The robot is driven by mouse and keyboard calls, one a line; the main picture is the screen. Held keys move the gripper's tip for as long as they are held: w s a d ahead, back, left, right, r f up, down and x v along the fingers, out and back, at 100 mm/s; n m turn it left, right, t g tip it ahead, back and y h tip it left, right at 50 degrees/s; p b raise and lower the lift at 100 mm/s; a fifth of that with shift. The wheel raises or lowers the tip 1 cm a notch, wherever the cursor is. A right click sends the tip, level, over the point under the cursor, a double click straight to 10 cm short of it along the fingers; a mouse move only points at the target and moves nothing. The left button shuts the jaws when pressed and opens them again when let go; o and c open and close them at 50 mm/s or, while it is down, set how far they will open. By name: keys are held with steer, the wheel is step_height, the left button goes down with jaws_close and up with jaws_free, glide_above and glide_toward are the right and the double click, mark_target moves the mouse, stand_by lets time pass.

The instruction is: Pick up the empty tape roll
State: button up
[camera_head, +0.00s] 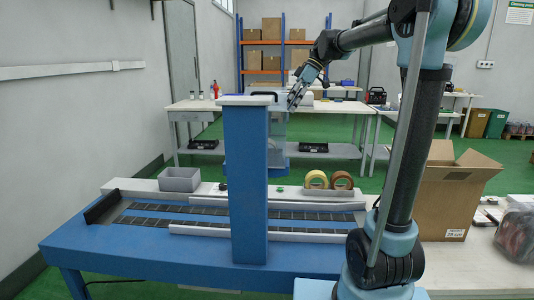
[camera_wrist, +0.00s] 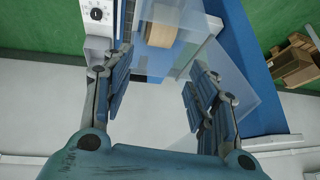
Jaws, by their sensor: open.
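The left roll (camera_head: 316,179) is yellowish, and the right roll (camera_head: 342,180) is brown. I cannot tell for sure which of them is the empty tape roll. Neither roll can be made out in the wrist view.
A blue column (camera_head: 246,185) with clear panels rises mid-table near my gripper. A grey bin (camera_head: 180,179) sits on the ledge at left, and an open cardboard box (camera_head: 452,195) stands right of the rolls. The wrist view shows a clear panel (camera_wrist: 218,85) close by the fingers.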

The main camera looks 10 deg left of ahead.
steer(key=x, duration=1.6)
steer(key=shift+d, duration=0.1)
steer(key=shift+c, duration=0.3)
steer(key=c, duration=0.6)
